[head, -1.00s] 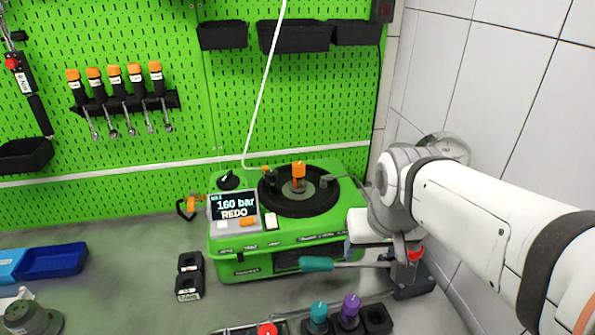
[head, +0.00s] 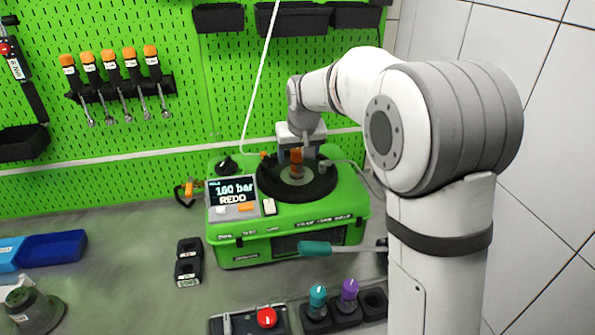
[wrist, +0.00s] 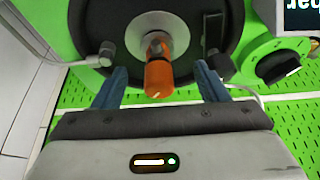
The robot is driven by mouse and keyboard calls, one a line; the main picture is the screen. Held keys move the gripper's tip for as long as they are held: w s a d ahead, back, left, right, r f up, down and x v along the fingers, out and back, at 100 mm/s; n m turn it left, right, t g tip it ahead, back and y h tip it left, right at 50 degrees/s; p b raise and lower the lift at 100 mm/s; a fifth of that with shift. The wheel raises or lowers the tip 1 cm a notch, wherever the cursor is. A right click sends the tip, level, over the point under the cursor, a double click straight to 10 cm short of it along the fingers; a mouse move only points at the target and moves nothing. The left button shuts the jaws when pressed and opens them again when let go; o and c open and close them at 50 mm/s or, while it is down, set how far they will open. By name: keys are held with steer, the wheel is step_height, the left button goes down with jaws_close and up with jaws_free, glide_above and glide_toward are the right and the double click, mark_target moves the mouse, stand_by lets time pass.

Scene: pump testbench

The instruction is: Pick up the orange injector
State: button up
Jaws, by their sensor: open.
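The orange injector (head: 296,156) stands upright in the round metal seat at the centre of the black disc (head: 325,190) on top of the green test bench (head: 240,255). In the wrist view the orange injector (wrist: 158,78) shows between the two blue fingers of my gripper (wrist: 160,88). There is a gap on each side, so the fingers are open and do not touch it. In the head view my gripper (head: 298,150) is right at the injector, coming from behind and above, and its fingers are hard to make out.
The bench screen (head: 232,192) reads "160 bar REDO". A teal-handled lever (head: 316,248) sticks out in front. Teal (head: 317,296) and purple (head: 349,289) injectors stand in a black holder at the front. A green pegboard (head: 120,140) rises close behind; a tiled wall is at right.

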mark_target(297, 161)
steer(key=p+x, duration=0.2)
steer(key=x, duration=0.3)
steer(key=shift+w+d+f, duration=0.1)
steer(key=shift+w+f, duration=0.15)
steer(key=shift+f, duration=0.1)
steer(key=shift+r, duration=0.1)
steer(key=c, duration=1.3)
